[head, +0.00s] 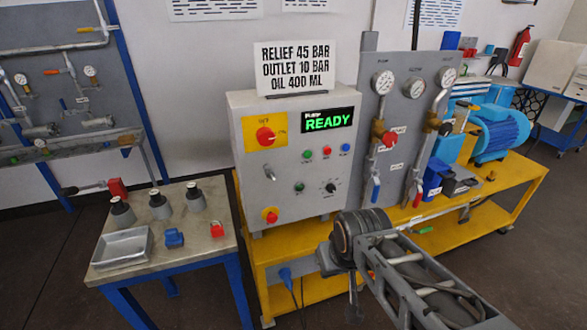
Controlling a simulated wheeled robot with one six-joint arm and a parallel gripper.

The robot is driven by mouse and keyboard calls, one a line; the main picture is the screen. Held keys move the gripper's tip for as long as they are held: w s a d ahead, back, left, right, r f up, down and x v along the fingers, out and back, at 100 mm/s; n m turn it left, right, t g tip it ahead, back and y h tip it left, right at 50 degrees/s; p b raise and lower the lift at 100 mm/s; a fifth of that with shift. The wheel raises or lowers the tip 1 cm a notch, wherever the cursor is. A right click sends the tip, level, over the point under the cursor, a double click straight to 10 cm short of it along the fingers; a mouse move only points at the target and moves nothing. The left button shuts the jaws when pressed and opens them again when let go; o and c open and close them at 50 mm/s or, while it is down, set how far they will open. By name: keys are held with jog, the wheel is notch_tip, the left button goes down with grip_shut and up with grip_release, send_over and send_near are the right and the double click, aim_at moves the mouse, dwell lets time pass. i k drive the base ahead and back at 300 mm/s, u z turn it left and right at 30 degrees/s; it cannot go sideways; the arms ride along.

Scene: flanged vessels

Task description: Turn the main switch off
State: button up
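The main switch (265,136) is a red rotary knob on a yellow plate, at the upper left of a light grey control box's front. The knob's pointer position is too small to read. The box's display (328,120) shows "READY" in green. My arm reaches in from the lower right and ends at a dark round joint in front of the yellow bench, below and right of the switch and well apart from it. Grey parts of my gripper (340,275) seem to show just below that joint. Its fingers cannot be made out clearly.
A gauge panel (405,120) stands right. A side table (190,245) at left holds weights, a tray and small parts.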

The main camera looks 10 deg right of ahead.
aim_at(265, 137)
jog(key=k, duration=1)
jog(key=u, duration=1.1)
jog(key=i, duration=0.95)
jog(key=z, duration=0.6)
jog(key=i, duration=0.55)
jog(key=z, duration=0.45)
